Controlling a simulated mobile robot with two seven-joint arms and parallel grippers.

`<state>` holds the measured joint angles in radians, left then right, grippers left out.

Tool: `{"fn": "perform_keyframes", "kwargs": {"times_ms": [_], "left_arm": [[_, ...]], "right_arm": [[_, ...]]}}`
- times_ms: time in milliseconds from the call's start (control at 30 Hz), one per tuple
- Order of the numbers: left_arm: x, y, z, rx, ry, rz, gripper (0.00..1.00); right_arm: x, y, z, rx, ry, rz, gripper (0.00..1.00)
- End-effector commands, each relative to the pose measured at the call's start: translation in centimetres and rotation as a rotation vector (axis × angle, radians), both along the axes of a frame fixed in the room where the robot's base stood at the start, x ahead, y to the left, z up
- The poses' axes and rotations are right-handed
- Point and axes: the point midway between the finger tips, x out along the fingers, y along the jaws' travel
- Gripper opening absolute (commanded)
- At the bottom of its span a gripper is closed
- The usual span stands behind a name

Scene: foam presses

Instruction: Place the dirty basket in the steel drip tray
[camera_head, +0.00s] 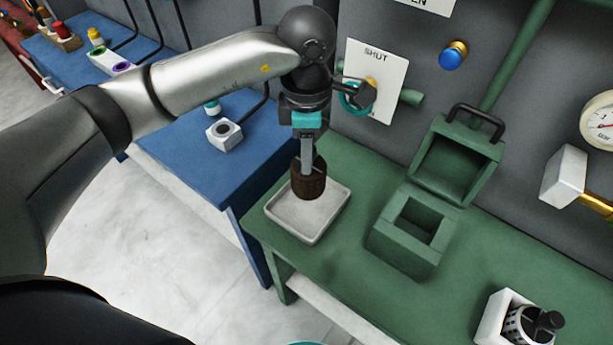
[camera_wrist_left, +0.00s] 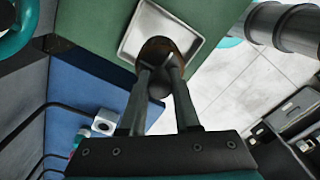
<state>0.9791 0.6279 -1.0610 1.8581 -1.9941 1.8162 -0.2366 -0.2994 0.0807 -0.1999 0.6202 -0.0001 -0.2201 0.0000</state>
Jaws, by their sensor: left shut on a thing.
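The dirty basket (camera_head: 308,182) is a small dark brown cylinder in the head view. It also shows in the left wrist view (camera_wrist_left: 160,47), between my fingers. My left gripper (camera_head: 307,162) points down and is shut on it. The steel drip tray (camera_head: 288,232) is a shallow pale square tray on the green bench. Its rim also shows in the left wrist view (camera_wrist_left: 128,45). The basket is over the tray's back part; I cannot tell whether it touches the tray floor. My right gripper is not in view.
The green bench (camera_head: 340,268) carries an open green press box (camera_head: 408,250) right of the tray. A white holder (camera_head: 490,322) with a perforated basket stands at the front right. A teal ring valve (camera_head: 350,98) is on the wall behind my gripper. A blue bench (camera_head: 180,145) adjoins on the left.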

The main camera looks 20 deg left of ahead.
Motion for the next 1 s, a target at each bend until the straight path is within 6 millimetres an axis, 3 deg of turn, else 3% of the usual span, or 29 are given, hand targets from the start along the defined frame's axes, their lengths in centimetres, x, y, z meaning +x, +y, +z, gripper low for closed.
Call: {"fn": "perform_keyframes", "kwargs": {"times_ms": [100,333,567,967,1000], "left_arm": [[0.0,-0.1,-1.9,-0.001,0.000,-0.001,0.00],[0.0,-0.1,-3.5,-0.002,-0.001,0.000,0.00],[0.0,-0.1,-6.8,-0.002,0.000,0.000,0.00],[0.1,-0.1,-7.5,-0.001,-0.002,-0.001,0.00],[0.0,-0.1,-7.4,-0.001,-0.001,-0.001,0.34]], "right_arm": [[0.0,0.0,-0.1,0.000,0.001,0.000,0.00],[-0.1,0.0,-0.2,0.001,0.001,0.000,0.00],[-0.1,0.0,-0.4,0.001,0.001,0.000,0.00],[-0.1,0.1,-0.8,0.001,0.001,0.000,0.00],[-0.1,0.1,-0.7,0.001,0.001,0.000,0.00]]}}
